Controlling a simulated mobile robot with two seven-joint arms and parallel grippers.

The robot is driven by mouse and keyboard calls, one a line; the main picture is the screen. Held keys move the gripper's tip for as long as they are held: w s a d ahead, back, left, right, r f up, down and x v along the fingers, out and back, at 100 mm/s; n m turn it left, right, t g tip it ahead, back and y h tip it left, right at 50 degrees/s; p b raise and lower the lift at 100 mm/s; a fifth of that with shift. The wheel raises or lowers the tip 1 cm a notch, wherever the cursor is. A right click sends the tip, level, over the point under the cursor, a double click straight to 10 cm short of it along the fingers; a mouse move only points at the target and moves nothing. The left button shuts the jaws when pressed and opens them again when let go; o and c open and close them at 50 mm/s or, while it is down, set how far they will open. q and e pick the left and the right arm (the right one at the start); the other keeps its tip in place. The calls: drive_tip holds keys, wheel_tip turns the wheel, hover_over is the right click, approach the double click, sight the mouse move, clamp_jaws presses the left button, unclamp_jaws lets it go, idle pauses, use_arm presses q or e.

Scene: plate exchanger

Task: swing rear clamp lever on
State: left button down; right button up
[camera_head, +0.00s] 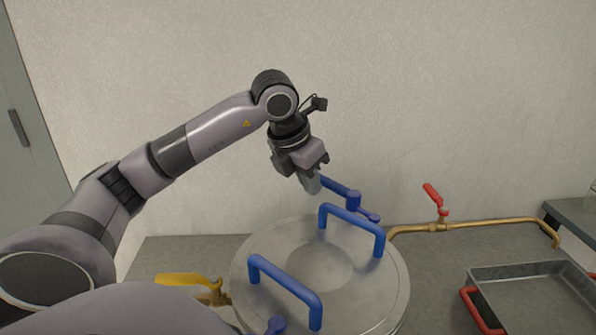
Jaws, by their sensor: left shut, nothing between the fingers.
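The rear clamp lever (341,190) is blue and stands behind the round metal plate cover (395,290), with its pivot at the cover's far edge. Its long end points up and left, toward my left gripper. My left gripper (312,184) is shut and empty, its fingertips at the lever's left end. I cannot tell whether they touch it. Two blue handles, the rear one (351,214) and the front one (284,287), stand on the cover. Another blue clamp part (276,325) shows at the cover's front edge, partly cut off. My right gripper is not in view.
A brass pipe with a red-handled valve (435,199) runs along the wall at right. A yellow-handled valve (189,280) is left of the cover. A metal tray (530,268) with red handles stands at right. Bare grey counter lies between cover and tray.

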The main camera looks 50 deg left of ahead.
use_arm(q)
drive_tip(key=shift+w+r, duration=0.1)
drive_tip(key=shift+w, duration=0.85)
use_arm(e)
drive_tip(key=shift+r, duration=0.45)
